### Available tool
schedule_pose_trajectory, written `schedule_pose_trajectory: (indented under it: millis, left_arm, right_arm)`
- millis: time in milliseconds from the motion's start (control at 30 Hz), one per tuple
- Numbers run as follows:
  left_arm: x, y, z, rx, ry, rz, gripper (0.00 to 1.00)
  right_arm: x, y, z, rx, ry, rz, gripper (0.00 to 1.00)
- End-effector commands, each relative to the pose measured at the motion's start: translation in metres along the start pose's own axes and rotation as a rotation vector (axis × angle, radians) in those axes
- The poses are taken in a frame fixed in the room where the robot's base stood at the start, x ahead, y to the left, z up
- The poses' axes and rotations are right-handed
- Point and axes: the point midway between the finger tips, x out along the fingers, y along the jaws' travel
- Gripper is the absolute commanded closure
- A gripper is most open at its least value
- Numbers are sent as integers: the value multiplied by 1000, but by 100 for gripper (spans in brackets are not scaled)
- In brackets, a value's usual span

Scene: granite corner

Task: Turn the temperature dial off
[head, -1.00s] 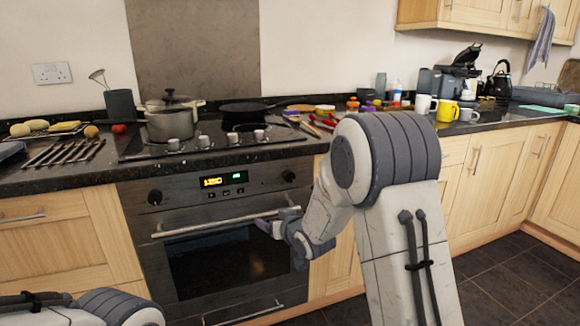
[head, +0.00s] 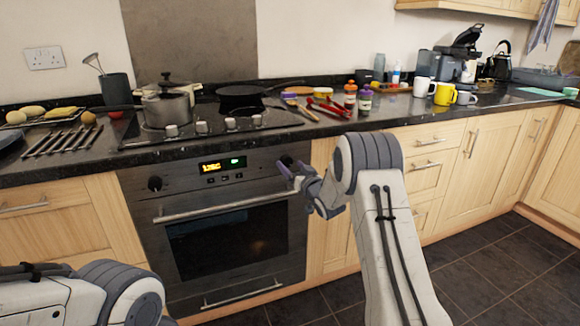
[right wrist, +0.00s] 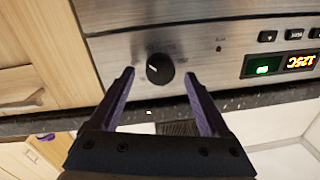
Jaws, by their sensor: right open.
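The oven front (head: 215,230) has two round black dials, a left dial (head: 155,184) and a right dial (head: 287,161), with a lit display (head: 222,164) between them. My right gripper (head: 284,168) is open at the right dial. In the right wrist view, which appears upside down, that dial (right wrist: 160,69) shows between the purple fingertips of the gripper (right wrist: 161,76), with a gap on both sides. Its short white mark points up and left in that picture. The display (right wrist: 283,64) there reads 125C. My left gripper is out of view.
The oven handle (head: 225,208) runs below the dials. A black hob (head: 205,130) above holds a steel pot (head: 168,108) and a dark pan (head: 240,96). Bottles, mugs and utensils stand on the counter to the right.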

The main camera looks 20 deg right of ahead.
Motion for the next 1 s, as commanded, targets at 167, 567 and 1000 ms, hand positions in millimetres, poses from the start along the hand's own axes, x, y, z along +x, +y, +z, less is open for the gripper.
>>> schedule_pose_trajectory:
  millis: [167,567,1000]
  left_arm:
    - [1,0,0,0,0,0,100]
    - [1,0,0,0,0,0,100]
    - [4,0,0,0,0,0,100]
  right_arm:
    - [12,0,0,0,-1,1,20]
    - [14,0,0,0,-1,1,54]
    - [14,0,0,-37,-2,1,100]
